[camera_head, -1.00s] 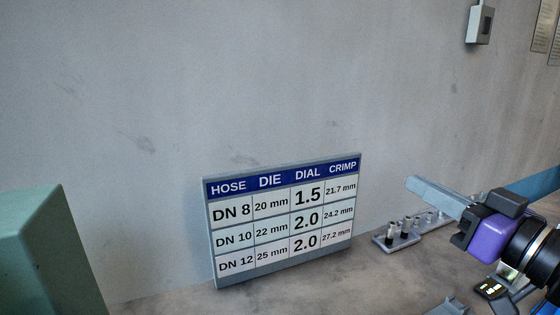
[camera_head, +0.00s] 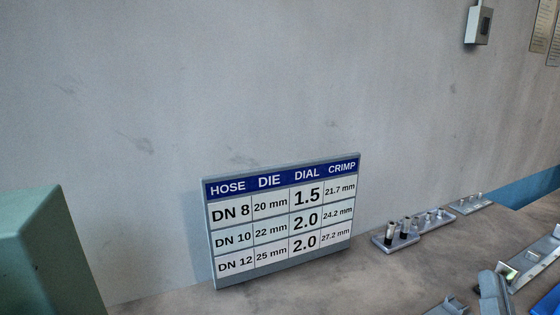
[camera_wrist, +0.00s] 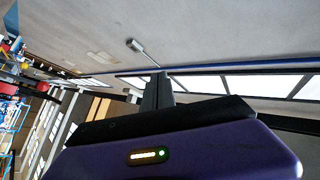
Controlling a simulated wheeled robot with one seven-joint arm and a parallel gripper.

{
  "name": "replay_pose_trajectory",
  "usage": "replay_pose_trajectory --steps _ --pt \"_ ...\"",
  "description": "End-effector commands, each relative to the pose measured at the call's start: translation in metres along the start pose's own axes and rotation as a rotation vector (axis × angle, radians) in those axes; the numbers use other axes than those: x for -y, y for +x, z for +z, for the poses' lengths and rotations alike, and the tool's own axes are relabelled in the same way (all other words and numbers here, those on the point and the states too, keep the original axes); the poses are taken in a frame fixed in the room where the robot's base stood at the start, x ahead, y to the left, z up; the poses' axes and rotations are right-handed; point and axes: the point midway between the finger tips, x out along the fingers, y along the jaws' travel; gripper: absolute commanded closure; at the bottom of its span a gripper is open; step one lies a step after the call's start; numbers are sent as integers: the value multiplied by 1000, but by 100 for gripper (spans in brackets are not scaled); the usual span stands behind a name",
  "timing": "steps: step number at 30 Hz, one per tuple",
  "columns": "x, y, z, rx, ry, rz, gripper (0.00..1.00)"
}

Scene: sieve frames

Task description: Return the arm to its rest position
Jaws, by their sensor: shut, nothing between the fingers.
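My gripper (camera_wrist: 158,92) shows in the wrist view, with its dark fingers together and nothing between them. Its purple body (camera_wrist: 190,150) with a small lit strip fills the bottom of that view. The wrist view is tilted and looks out over the room, with no worktop close to the fingers. In the head view I cannot make out the purple gripper body. A grey elongated piece (camera_head: 493,293) shows at the bottom right there; I cannot tell what it is.
A hose chart board (camera_head: 283,219) stands on the worktop (camera_head: 390,275) against the wall. Metal holders with small dies or pins (camera_head: 412,231) lie to its right. A metal rail piece (camera_head: 530,264) lies farther right. A green block (camera_head: 45,250) stands at the left. A wall box (camera_head: 480,24) hangs above.

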Motion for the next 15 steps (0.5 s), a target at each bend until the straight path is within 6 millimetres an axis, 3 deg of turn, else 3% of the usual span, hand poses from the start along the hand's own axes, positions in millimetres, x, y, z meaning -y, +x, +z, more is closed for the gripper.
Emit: replay_pose_trajectory --steps 1,6,15 --pt "-3 -20 11 35 -18 23 100" --pt "-14 -85 37 147 -114 68 100" --pt "-25 -208 64 427 -290 28 100"
